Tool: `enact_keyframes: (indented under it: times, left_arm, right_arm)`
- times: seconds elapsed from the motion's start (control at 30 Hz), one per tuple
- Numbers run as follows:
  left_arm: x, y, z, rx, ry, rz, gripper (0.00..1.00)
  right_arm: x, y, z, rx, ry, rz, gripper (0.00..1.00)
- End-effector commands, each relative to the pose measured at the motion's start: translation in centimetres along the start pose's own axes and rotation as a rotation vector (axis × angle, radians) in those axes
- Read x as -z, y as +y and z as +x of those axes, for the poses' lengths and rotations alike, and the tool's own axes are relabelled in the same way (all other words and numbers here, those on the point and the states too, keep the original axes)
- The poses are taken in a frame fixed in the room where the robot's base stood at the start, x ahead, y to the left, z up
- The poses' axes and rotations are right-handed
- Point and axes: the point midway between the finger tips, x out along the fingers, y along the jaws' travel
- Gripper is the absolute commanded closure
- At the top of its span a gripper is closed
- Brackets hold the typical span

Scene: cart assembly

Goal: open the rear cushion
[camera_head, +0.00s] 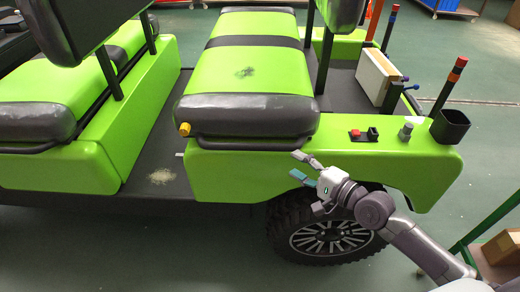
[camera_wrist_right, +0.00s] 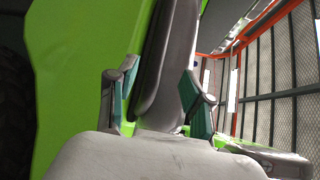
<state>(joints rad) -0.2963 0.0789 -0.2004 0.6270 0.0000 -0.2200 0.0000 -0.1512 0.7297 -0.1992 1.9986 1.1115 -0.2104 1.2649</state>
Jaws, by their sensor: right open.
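The seat cushion (camera_head: 250,70) nearest my right gripper is green with a dark grey band and a dark front edge. It lies flat on the green seat base (camera_head: 240,165), with a dark scuff on top. My right gripper (camera_head: 302,167) is open, just below and right of the cushion's front corner. In the right wrist view, the dark grey cushion edge (camera_wrist_right: 168,50) stands between the two spread fingers (camera_wrist_right: 160,95). I cannot tell whether they touch it. My left gripper is not in view.
A yellow knob (camera_head: 184,129) sits at the base's left corner. On the right of the base are a red and black switch (camera_head: 362,134), a grey knob (camera_head: 405,131) and a black cup holder (camera_head: 450,126). A wheel (camera_head: 320,235) is below. Another green seat (camera_head: 50,95) is at left.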

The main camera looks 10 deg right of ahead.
Motion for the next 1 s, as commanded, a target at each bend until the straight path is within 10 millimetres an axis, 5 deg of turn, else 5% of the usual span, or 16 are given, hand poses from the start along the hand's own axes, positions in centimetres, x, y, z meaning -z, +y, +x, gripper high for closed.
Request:
enact_keyframes:
  times: [0.5, 1.0]
  left_arm:
    - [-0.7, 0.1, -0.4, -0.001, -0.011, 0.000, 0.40]
    - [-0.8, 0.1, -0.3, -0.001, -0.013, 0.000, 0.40]
  right_arm:
    - [0.0, -0.1, 10.3, 0.001, 0.000, -0.004, 0.49]
    - [-0.1, 0.0, 12.2, -0.001, 0.000, -0.005, 0.49]
